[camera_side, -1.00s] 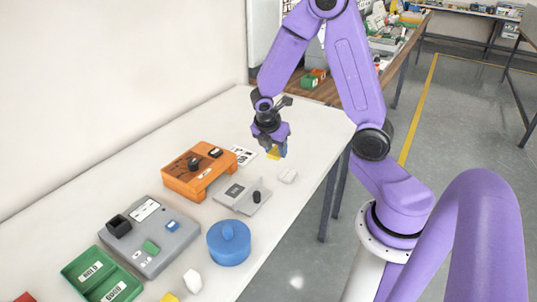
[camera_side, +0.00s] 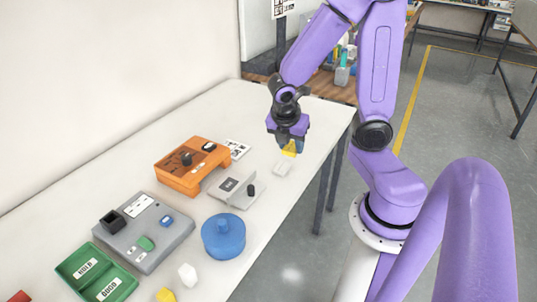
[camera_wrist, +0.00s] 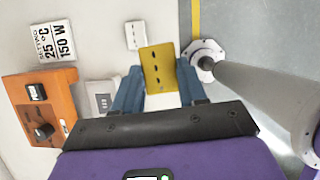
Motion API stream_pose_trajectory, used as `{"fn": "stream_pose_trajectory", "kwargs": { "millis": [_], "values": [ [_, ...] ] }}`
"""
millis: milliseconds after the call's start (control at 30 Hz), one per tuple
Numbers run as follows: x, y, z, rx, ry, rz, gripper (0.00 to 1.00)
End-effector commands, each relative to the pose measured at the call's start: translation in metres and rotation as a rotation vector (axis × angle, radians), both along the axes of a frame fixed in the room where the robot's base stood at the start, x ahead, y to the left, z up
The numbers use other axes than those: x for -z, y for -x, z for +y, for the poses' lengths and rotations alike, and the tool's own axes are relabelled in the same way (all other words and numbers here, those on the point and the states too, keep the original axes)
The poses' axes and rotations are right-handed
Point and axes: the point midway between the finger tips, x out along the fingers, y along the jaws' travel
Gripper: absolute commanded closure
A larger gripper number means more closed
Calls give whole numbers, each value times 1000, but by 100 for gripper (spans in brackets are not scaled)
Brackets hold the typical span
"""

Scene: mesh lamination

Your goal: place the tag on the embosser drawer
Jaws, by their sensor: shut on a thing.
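The tag is a yellow plate with a row of dark marks (camera_wrist: 157,68); it also shows in the side view (camera_side: 289,149). My gripper (camera_side: 289,143) is shut on it, with blue fingers (camera_wrist: 160,92) on either side, and holds it above the far right part of the table. A flat grey unit with a black knob (camera_side: 230,187) lies to the lower left of the gripper. An orange box with a dark knob (camera_side: 180,174) stands left of that unit. I cannot tell for sure which of them is the embosser, or pick out its drawer.
A printed label (camera_side: 238,149) lies behind the orange box. A grey box (camera_side: 150,247), green tray (camera_side: 115,276) and blue round piece (camera_side: 223,240) stand nearer. The table's far end is clear.

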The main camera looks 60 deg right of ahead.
Motion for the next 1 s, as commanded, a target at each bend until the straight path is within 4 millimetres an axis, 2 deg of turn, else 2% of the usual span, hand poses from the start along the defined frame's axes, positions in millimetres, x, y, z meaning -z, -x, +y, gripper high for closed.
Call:
{"fn": "stream_pose_trajectory", "kwargs": {
  "millis": [167, 400, 600, 767, 1000],
  "values": [
    [-2, -5, 18, -239, -14, -1, 88],
    [-7, -9, 57, -710, -17, 1, 88],
    [-11, -6, 82, -984, -6, -1, 88],
    [-12, -6, 90, -1072, 1, -1, 88],
    [-3, -25, 91, -1081, 2, 0, 88]
  ]
}}
